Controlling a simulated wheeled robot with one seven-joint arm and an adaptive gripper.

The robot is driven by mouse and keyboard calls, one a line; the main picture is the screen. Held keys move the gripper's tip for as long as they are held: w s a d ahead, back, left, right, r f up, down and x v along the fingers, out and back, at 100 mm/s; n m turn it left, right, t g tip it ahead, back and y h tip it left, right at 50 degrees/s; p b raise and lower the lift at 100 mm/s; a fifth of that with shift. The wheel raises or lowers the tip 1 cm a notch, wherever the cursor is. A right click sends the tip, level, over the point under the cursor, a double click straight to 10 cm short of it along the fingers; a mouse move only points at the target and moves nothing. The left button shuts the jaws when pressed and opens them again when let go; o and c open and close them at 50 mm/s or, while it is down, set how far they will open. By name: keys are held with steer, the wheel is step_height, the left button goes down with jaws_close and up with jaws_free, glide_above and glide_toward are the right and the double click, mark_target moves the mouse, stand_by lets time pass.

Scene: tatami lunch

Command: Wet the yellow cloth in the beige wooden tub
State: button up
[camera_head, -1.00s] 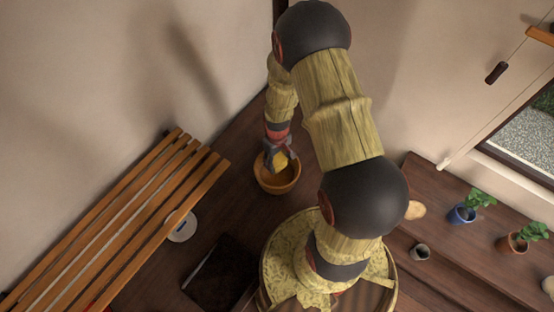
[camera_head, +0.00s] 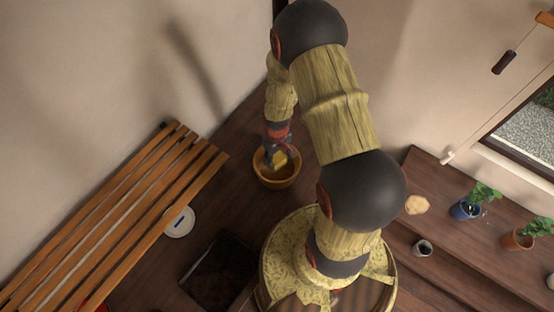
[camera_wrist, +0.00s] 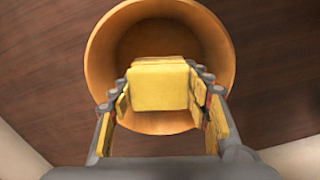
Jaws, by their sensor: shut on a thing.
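The beige wooden tub (camera_head: 277,182) stands on the dark wooden floor near the wall corner, and it fills the upper middle of the wrist view (camera_wrist: 101,45). My gripper (camera_head: 277,157) points down at the tub. It is shut on the yellow cloth (camera_wrist: 160,85), which sits between the fingers and over the tub's opening. In the head view the cloth (camera_head: 280,160) appears within the tub's rim. I cannot tell whether it touches water; the tub's inside looks brown and partly hidden by the cloth and fingers.
A slatted wooden bench (camera_head: 125,210) stands at the left along the wall. A white round object (camera_head: 179,222) and a dark flat panel (camera_head: 220,270) lie near it.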

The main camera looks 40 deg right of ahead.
mark_target(277, 158)
steer(key=shift+r, duration=0.15)
steer(key=shift+r+p, duration=2.35)
steer(key=shift+r, duration=0.95)
steer(key=shift+r+p, duration=1.4)
steer(key=shift+r, duration=0.7)
steer(key=shift+d+f, duration=0.1)
